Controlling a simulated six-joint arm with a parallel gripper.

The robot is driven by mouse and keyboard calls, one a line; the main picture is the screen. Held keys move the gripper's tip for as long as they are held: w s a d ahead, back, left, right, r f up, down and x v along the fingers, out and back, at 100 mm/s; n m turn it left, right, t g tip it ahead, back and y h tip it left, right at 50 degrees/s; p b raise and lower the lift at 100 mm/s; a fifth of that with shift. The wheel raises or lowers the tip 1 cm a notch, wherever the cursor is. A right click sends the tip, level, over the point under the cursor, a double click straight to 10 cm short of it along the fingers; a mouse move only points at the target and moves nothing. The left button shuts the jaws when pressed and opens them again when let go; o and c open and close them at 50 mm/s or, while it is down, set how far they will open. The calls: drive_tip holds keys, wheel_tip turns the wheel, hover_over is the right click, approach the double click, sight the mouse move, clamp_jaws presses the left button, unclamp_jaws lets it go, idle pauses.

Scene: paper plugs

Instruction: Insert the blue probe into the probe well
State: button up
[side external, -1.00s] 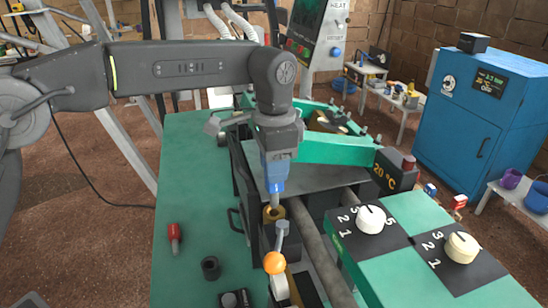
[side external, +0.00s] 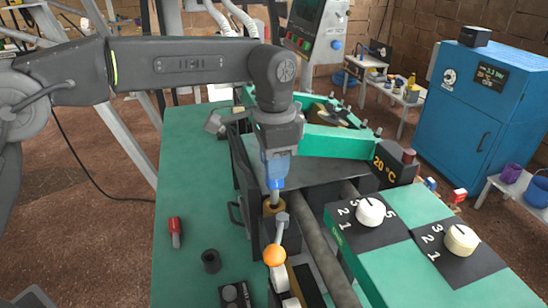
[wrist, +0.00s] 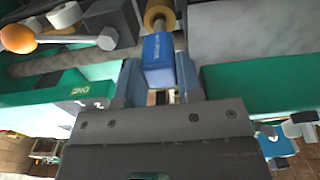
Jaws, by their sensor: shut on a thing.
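The blue probe (side external: 276,184) hangs upright from my gripper (side external: 277,172), which is shut on its blue body. In the wrist view the blue body (wrist: 158,61) sits between my gripper's two fingers (wrist: 158,88). A thin shaft runs from it toward the brass-coloured ring of the probe well (wrist: 159,14). In the side view the well's ring (side external: 273,208) is directly below the blue body, with a small gap between them. The shaft lines up with the ring and its tip looks to be inside; how deep is hidden.
A lever with an orange ball (side external: 274,254) stands just in front of the well. A red-handled tool (side external: 175,231) and a black cylinder (side external: 211,261) lie on the green bench (side external: 190,190) at left. Panels with white knobs (side external: 370,211) are at right.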

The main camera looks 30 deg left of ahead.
drive_tip(key=shift+f, duration=1.4)
idle(3.1)
drive_tip(key=shift+r, duration=0.4)
drive_tip(key=o, duration=1.1)
drive_tip(key=shift+w+a+r, duration=0.1)
drive_tip(key=shift+w+r, duration=0.05)
drive_tip(key=shift+r, duration=2.8)
